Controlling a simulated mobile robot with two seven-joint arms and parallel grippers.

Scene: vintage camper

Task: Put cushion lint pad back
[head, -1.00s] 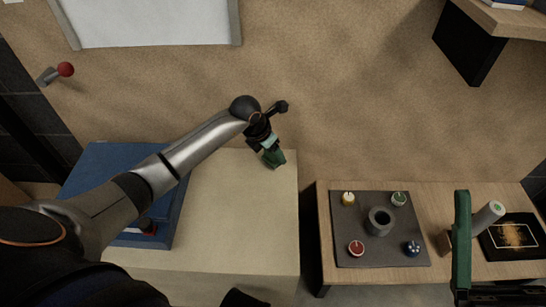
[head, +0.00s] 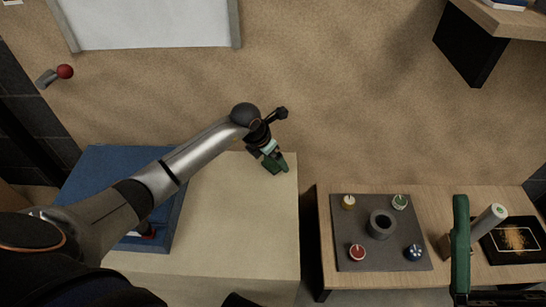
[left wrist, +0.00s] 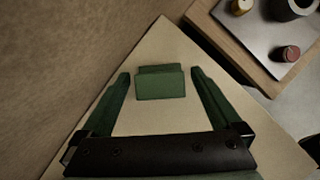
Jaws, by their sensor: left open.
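A small dark green block (left wrist: 160,84), which looks like the cushion lint pad, sits on the cream counter top (left wrist: 160,40) in the left wrist view. It has a raised strip along its far side. My left gripper (left wrist: 163,78) is open, with one green finger on each side of the block and a gap on both sides. In the head view my left gripper (head: 275,163) is low over the counter's back right corner, and the block cannot be told apart from the green fingers. Part of my right gripper, a green finger (head: 461,245), shows at the lower right; its opening is unclear.
A blue box (head: 105,165) stands on the counter's left, partly behind my arm. Right of a gap, a wooden table (head: 445,200) holds a grey mat (head: 350,225) with small coloured pieces and a ring, a grey cylinder (head: 489,218) and a black tray (head: 515,258).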

